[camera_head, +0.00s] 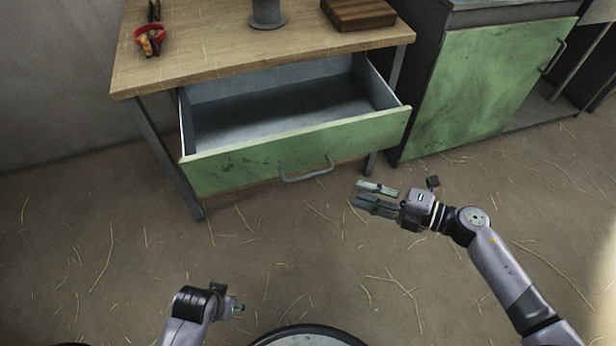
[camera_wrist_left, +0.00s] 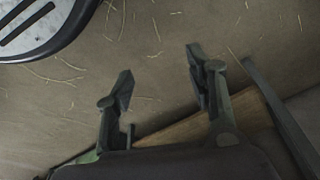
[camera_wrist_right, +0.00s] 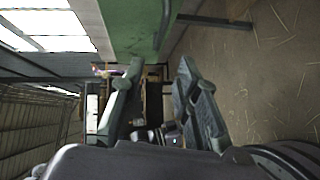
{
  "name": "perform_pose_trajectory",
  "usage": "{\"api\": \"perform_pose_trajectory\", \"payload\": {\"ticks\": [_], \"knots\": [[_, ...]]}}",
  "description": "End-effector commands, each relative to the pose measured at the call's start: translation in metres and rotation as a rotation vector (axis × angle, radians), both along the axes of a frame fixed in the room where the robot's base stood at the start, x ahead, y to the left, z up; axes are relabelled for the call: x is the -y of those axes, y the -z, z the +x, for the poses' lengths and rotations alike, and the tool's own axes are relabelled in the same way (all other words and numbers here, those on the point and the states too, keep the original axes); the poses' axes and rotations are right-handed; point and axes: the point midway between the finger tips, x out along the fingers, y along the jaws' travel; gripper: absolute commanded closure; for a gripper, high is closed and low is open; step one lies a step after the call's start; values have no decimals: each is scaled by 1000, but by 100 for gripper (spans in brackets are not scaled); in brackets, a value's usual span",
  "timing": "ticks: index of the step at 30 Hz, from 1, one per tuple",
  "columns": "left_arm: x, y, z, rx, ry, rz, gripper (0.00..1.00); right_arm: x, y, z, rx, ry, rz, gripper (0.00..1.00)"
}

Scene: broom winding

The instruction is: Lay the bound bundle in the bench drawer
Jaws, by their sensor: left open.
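The bench drawer (camera_head: 295,153) is pulled out under the bench top in the head view. Its green front has a grey handle (camera_head: 307,172), and its grey inside looks empty. I do not see a bound bundle in any view. My right gripper (camera_head: 376,198) is apart from the drawer, in front and to the right of the handle. Its fingers (camera_wrist_right: 155,95) are spread with nothing between them. My left arm shows at the bottom left of the head view. The left gripper's fingers (camera_wrist_left: 160,90) are spread and empty in the left wrist view.
On the wooden bench top (camera_head: 210,60) are a red ring-shaped item (camera_head: 149,34), a grey cylinder with a flange (camera_head: 267,12) and a brown block (camera_head: 358,13). A green cabinet (camera_head: 490,85) stands right of the bench. Thin straws litter the open floor.

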Motion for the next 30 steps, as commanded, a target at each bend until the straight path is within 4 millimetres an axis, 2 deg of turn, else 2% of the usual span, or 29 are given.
{"api": "perform_pose_trajectory", "payload": {"ticks": [12,18,24,30], "knots": [[0,-17,3,12,-2,-2,50,-82,12,41,1,3,5,70],[0,-32,4,19,-3,-1,50,-114,18,57,-1,3,4,70],[0,-43,4,24,-4,-1,50,-130,21,66,-2,4,3,70],[0,-45,4,25,-4,-2,50,-134,21,67,-2,4,3,70]]}}
